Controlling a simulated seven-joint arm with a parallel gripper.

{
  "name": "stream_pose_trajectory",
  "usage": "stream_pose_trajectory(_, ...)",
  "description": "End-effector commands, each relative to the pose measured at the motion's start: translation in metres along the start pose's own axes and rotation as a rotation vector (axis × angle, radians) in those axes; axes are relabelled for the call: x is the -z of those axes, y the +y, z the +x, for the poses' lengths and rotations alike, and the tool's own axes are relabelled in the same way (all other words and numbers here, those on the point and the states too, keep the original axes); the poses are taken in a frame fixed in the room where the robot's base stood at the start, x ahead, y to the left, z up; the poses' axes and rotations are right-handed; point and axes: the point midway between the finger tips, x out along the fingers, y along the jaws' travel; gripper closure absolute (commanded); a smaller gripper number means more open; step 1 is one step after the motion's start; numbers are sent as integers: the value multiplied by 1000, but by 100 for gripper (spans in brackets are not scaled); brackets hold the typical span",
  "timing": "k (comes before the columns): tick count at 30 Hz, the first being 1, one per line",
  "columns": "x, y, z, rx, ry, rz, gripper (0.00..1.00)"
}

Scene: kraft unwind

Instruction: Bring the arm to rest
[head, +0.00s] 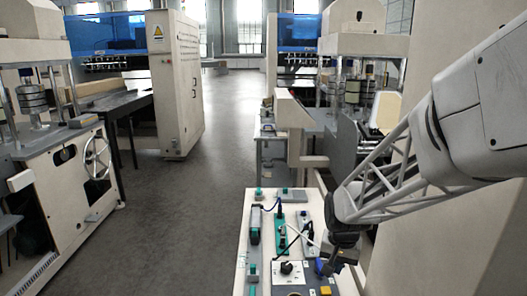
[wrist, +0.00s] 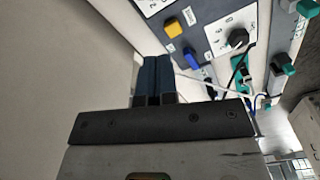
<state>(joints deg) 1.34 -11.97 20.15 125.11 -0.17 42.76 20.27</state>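My gripper (head: 326,267) hangs at the end of my arm, which reaches in from the right in the head view. It is over the right side of a control panel (head: 240,262). In the wrist view its two dark blue fingers (wrist: 154,78) lie side by side with no clear gap, so it looks shut, with nothing seen between them. The panel carries a black knob (wrist: 238,38) on a white plate, a yellow button (wrist: 174,27) and a blue switch (wrist: 191,57). In the wrist view the fingertips point toward the panel's edge; whether they touch it cannot be told.
Teal switches (head: 281,236) and loose cables (head: 293,243) are on the panel close to my gripper. A large pale machine side (head: 399,257) stands at the right. A machine with a handwheel (head: 97,156) stands at the left. The grey floor (head: 190,203) between is open.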

Motion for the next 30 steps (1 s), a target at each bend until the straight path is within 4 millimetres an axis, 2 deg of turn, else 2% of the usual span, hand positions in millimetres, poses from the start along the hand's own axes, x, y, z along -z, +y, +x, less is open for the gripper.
stream_pose_trajectory(1, -10, 3, -12, 4, 11, -16, 100)
stream_pose_trajectory(6, -40, 13, -46, 11, 36, -73, 100)
stream_pose_trajectory(15, -99, 34, -93, 20, 81, -173, 100)
stream_pose_trajectory(24, -160, 56, -127, 25, 128, -273, 100)
stream_pose_trajectory(30, -193, 68, -138, 26, 151, -326, 100)
